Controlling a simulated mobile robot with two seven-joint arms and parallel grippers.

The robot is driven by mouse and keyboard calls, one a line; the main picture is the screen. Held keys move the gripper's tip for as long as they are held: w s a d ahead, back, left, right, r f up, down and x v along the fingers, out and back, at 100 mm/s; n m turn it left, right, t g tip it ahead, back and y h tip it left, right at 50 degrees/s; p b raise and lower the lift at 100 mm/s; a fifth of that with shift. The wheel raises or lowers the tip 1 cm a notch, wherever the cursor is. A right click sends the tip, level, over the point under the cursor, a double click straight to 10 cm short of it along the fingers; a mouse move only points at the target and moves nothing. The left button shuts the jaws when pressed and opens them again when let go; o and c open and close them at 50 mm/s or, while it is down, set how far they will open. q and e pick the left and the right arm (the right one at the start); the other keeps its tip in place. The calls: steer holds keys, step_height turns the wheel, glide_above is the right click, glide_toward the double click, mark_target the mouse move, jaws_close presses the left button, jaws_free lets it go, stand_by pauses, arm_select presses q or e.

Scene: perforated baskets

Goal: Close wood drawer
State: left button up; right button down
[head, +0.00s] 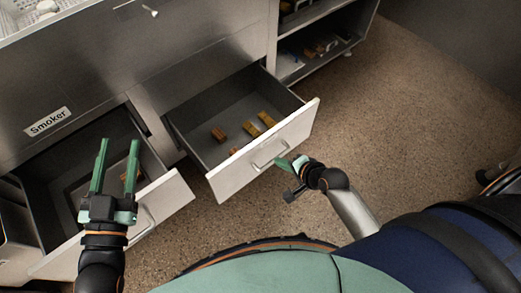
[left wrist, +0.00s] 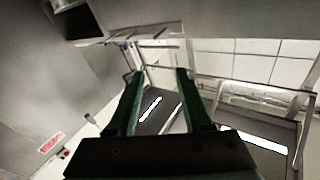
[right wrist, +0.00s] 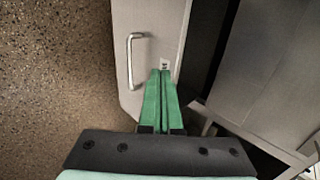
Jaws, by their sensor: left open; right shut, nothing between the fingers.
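A pulled-out drawer (head: 289,133) with a pale front and a bar handle stands open in the middle of the head view. Several brown and yellow wood-like pieces (head: 249,130) lie in it. My right gripper (head: 284,163) is shut and empty, its fingertips close to this front, right of the handle. In the right wrist view the shut fingers (right wrist: 160,75) point at a pale drawer front (right wrist: 158,20), beside its handle (right wrist: 133,60) and a small unreadable label. I cannot tell whether they touch. My left gripper (head: 117,143) is open and empty above the left drawer.
A second drawer (head: 165,202) stands open at the left, partly hidden by my left gripper. An open shelf (head: 324,62) with small items is at the upper right. Speckled floor (head: 400,130) is clear at the right.

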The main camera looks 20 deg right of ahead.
mark_target(255, 148)
steer(key=b+x, duration=0.1)
steer(key=x, duration=0.2)
steer(key=w+r+b+x, duration=0.1)
steer(key=b+x, duration=0.1)
steer(key=x, duration=0.1)
steer(key=b+x, duration=0.1)
steer(key=x, duration=0.3)
steer(key=shift+w+a+r+b, duration=0.2)
steer(key=shift+a+r+b, duration=0.1)
steer(key=shift+b, duration=0.1)
arm_select(q)
steer(key=s+d+r+m+t+h, duration=0.1)
steer(key=s+r+m+h, duration=0.2)
steer(key=r, duration=0.3)
steer(key=s+r+m+t+h, duration=0.2)
steer(key=s+r+m+h, duration=0.2)
steer(key=r+h, duration=0.2)
steer(key=shift+d+r+t, duration=0.3)
steer(key=shift+d+r, duration=0.05)
steer(key=shift+r, duration=0.2)
arm_select(e)
steer(key=shift+w+r, duration=0.1)
steer(key=shift+w, duration=0.2)
arm_select(q)
steer(key=shift+s, duration=0.1)
arm_select(e)
steer(key=shift+w, duration=0.1)
